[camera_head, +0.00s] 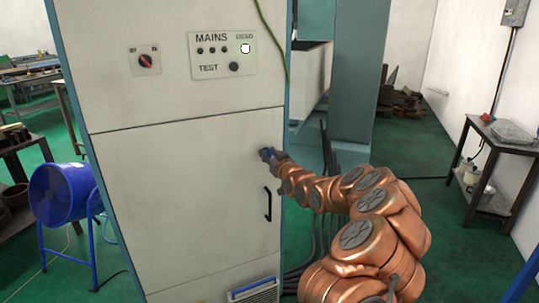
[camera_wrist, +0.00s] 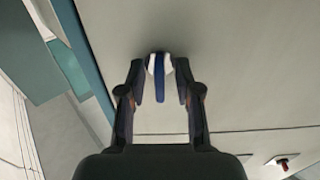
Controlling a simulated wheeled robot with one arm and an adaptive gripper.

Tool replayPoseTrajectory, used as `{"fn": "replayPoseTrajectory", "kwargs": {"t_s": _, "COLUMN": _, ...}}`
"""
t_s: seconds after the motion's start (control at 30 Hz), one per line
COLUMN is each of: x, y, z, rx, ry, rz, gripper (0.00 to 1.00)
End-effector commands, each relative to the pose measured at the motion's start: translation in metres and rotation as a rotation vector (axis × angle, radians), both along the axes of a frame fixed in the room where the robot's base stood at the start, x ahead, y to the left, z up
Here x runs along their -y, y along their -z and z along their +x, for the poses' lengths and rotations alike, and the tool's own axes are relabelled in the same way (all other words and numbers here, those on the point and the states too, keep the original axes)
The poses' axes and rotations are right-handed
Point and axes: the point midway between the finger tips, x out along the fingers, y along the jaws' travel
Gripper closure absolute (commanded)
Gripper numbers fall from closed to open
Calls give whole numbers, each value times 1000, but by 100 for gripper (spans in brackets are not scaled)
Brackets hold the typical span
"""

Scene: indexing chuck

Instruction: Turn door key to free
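The door key shows in the wrist view as a narrow blue grip (camera_wrist: 160,82) in front of a pale round lock face (camera_wrist: 152,66) on the cabinet door. My gripper (camera_wrist: 161,82) has one finger on each side of the key, with a visible gap on both sides, so it is open around it. In the head view my gripper (camera_head: 267,154) is at the right part of the pale cabinet door (camera_head: 180,200), above the black door handle (camera_head: 268,204). A small bit of blue shows there; the lock is mostly hidden by the gripper.
Above the door are a red rotary switch (camera_head: 145,61) and a MAINS panel (camera_head: 222,54) with a lit white DEAD lamp (camera_head: 245,48). A metal side table (camera_head: 495,140) stands at the right. Green floor is free between.

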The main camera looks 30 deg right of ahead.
Motion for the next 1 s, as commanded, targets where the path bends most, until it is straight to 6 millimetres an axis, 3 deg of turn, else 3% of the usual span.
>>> {"fn": "replayPoseTrajectory", "kwargs": {"t_s": 0.3, "x": 0, "y": 0, "z": 0, "rx": 0, "ry": 0, "rz": 0, "gripper": 100}}
{"fn": "replayPoseTrajectory", "kwargs": {"t_s": 0.73, "x": 0, "y": 0, "z": 0, "rx": 3, "ry": 0, "rz": 18, "gripper": 100}}
{"fn": "replayPoseTrajectory", "kwargs": {"t_s": 1.0, "x": 1, "y": -1, "z": -1, "rx": 19, "ry": 1, "rz": 144, "gripper": 100}}
